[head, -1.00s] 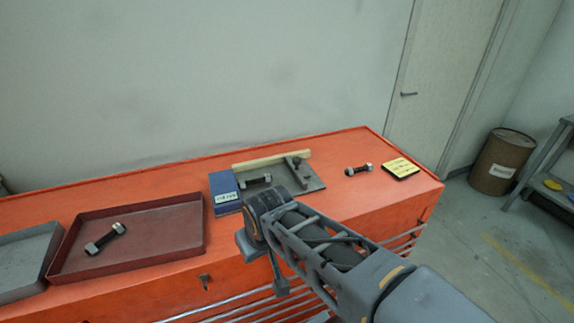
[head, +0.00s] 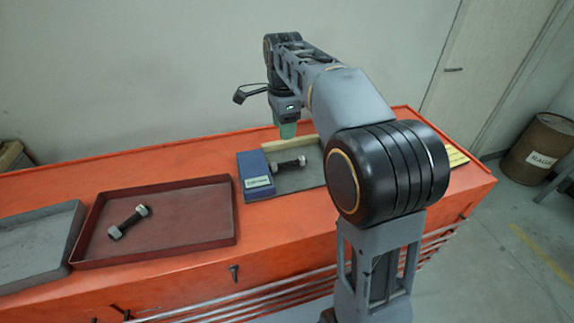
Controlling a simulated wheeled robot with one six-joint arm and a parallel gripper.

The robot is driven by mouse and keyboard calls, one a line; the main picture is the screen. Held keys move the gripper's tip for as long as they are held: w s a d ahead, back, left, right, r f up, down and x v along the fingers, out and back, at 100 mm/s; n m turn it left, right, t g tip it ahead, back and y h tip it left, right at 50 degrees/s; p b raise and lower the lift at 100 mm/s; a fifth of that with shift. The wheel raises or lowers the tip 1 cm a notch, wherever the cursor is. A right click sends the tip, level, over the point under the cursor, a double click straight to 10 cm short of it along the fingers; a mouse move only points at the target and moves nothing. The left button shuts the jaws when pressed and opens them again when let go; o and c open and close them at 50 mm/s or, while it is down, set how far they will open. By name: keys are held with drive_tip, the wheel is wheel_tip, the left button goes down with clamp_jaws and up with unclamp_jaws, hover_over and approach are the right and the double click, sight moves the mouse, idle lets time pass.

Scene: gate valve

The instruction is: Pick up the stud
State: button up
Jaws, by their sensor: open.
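One stud (head: 128,222), dark in the middle with light nuts at its ends, lies slanted in the red tray. Another stud (head: 289,163) lies on the grey plate (head: 285,184) beside the blue box. My gripper (head: 288,134) points down above the back of the grey plate, above and apart from the stud there. Its greenish fingers are seen small and edge-on; it is open and nothing shows in it. The stud at the right of the bench in the earlier view is hidden now behind my arm.
The red tray (head: 168,251) and a grey tray (head: 40,246) stand on the left of the orange bench (head: 270,225). A blue box (head: 256,178) stands by the plate, with a wooden strip (head: 266,149) behind. A yellow card (head: 456,156) lies at the right.

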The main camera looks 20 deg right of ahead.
hover_over(284, 163)
wheel_tip(284, 163, down, 8)
drive_tip(key=shift+a+r+b, duration=0.1)
drive_tip(key=shift+b, duration=0.2)
drive_tip(key=shift+f, duration=2.75)
clamp_jaws()
drive_tip(key=shift+r, duration=0.1)
